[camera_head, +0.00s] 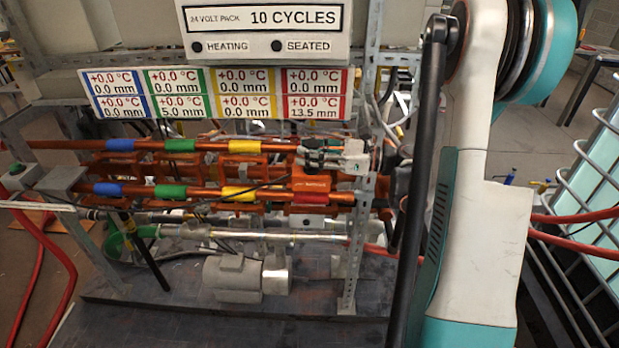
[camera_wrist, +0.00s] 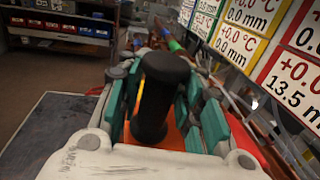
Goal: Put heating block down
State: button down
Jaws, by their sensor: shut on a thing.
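The orange heating block (camera_head: 312,182) is at the right end of the two copper pipes, at the red-marked place. My gripper (camera_head: 318,158) is at its upper side in the head view. In the wrist view, my gripper (camera_wrist: 157,118) has its teal-padded fingers on both sides of a black upright handle, shut on the block. Orange of the block (camera_wrist: 180,132) shows around the handle's base. The fingers hide much of it, and I cannot tell whether it rests fully on the pipes. The red display (camera_head: 314,106) reads +0.0 °C and 13.5 mm.
Copper pipes (camera_head: 215,146) with blue, green and yellow bands run left, with other orange blocks on them. A metal upright (camera_head: 358,240) stands close right. The control box (camera_head: 265,30) above has dark HEATING and SEATED lamps. A grey motor (camera_head: 232,278) sits below.

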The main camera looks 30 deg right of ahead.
aim_at(310, 171)
jog(key=shift+f+b, duration=0.9)
jog(key=shift+f, duration=2.15)
jog(key=shift+f, duration=0.15)
jog(key=c, duration=1.1)
grip_release()
jog(key=shift+s+d+r, duration=0.1)
jog(key=shift+r, duration=0.1)
jog(key=p+v, duration=0.2)
jog(key=v, duration=0.9)
jog(key=shift+s+d, duration=0.25)
jog(key=shift+s, duration=0.05)
